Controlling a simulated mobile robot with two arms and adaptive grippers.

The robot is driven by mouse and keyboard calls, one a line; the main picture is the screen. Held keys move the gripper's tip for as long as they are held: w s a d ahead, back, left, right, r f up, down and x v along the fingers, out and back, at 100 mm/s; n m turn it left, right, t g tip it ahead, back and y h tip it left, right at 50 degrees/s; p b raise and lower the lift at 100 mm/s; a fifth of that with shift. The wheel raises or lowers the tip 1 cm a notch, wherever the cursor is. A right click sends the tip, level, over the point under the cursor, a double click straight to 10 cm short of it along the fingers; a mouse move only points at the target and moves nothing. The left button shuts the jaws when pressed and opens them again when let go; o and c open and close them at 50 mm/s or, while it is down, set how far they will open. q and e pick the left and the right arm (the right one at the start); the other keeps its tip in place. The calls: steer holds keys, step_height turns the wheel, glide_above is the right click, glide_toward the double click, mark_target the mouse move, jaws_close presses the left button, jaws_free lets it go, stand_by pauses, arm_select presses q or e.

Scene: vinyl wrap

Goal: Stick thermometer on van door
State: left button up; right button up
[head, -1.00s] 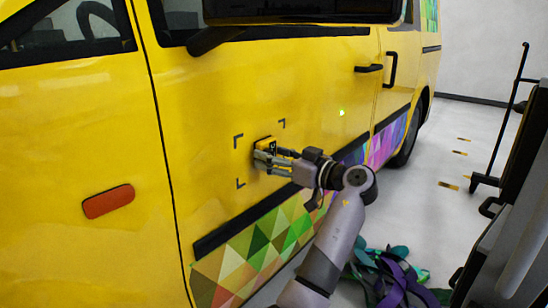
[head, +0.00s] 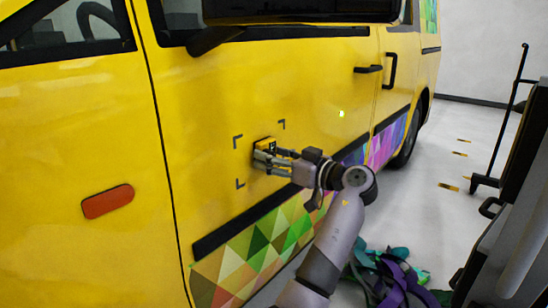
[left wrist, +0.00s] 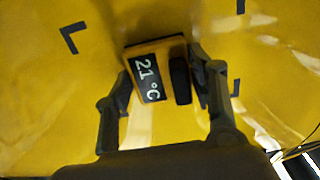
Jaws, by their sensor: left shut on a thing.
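The thermometer (left wrist: 151,79) is a small yellow box with a dark display reading 21 °C, seen in the left wrist view. It also shows in the head view (head: 264,144) against the yellow van door (head: 215,95), inside black corner marks. My left gripper (left wrist: 162,88) is shut on the thermometer, one finger at each side. In the head view my left gripper (head: 266,156) is at the door surface. I cannot tell whether the thermometer's back touches the door. My right gripper is not in view.
The side mirror (head: 215,38) juts out above the marks. A dark trim strip (head: 245,220) and patterned wrap (head: 250,250) run below. Purple and green scraps (head: 395,275) lie on the floor. A dark cart (head: 515,190) stands at right.

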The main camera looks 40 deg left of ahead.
arm_select(q)
steer(key=shift+a, duration=0.1)
steer(key=o, duration=0.8)
steer(key=shift+o, duration=1.2)
steer(key=shift+s+a, duration=0.1)
steer(key=shift+o, duration=1.3)
steer(key=s+d, duration=0.1)
steer(key=d, duration=1.1)
steer(key=shift+d, duration=0.1)
